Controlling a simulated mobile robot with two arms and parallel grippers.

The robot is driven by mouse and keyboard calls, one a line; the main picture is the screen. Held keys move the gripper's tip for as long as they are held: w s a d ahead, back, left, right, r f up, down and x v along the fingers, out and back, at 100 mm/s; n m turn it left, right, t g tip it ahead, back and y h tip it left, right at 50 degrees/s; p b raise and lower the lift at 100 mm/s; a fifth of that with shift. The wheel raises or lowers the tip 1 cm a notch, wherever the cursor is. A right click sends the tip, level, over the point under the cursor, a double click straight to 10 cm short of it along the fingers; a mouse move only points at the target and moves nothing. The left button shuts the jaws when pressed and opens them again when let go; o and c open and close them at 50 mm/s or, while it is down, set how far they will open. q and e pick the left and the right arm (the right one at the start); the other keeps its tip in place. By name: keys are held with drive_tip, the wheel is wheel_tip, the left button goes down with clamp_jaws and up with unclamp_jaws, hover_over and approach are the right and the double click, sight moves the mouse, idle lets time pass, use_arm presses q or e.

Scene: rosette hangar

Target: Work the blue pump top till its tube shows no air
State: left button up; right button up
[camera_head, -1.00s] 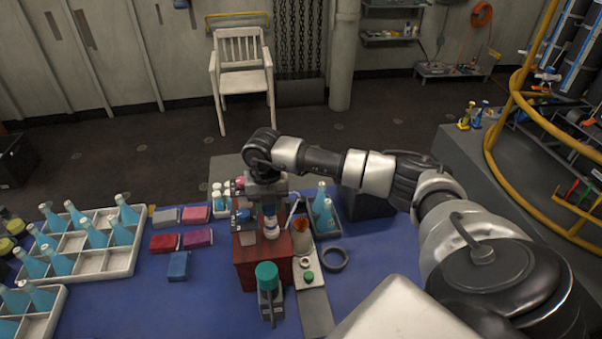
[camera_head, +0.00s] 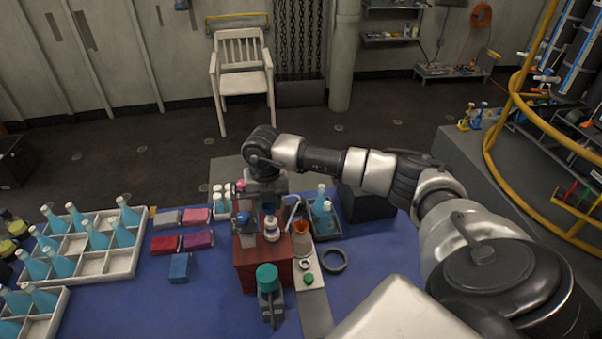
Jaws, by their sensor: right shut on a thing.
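My right gripper (camera_head: 268,204) points down over a red-brown box (camera_head: 262,268) in the middle of the table. It is shut on the blue pump top (camera_head: 269,209), which shows only as a small dark blue patch below the gripper's body. A small white bottle (camera_head: 271,231) stands upright directly below it on the box. The tube and any air in it are too small to make out. Another blue rounded piece (camera_head: 244,218) sits just left of the bottle. My left gripper is not in view.
A teal-capped bottle (camera_head: 267,278) stands in front of the box. An amber-rimmed beaker (camera_head: 301,237) and a dark ring (camera_head: 334,261) are to the right. Crates of blue bottles (camera_head: 92,262) fill the left. The blue table mat (camera_head: 215,305) is clear at front left.

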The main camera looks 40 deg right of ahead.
drive_tip(key=shift+f+b, duration=0.75)
drive_tip(key=shift+f, duration=0.3)
drive_tip(key=o, duration=0.7)
drive_tip(key=shift+r, duration=0.15)
drive_tip(key=shift+r+p, duration=2.35)
drive_tip(key=shift+r, duration=1.05)
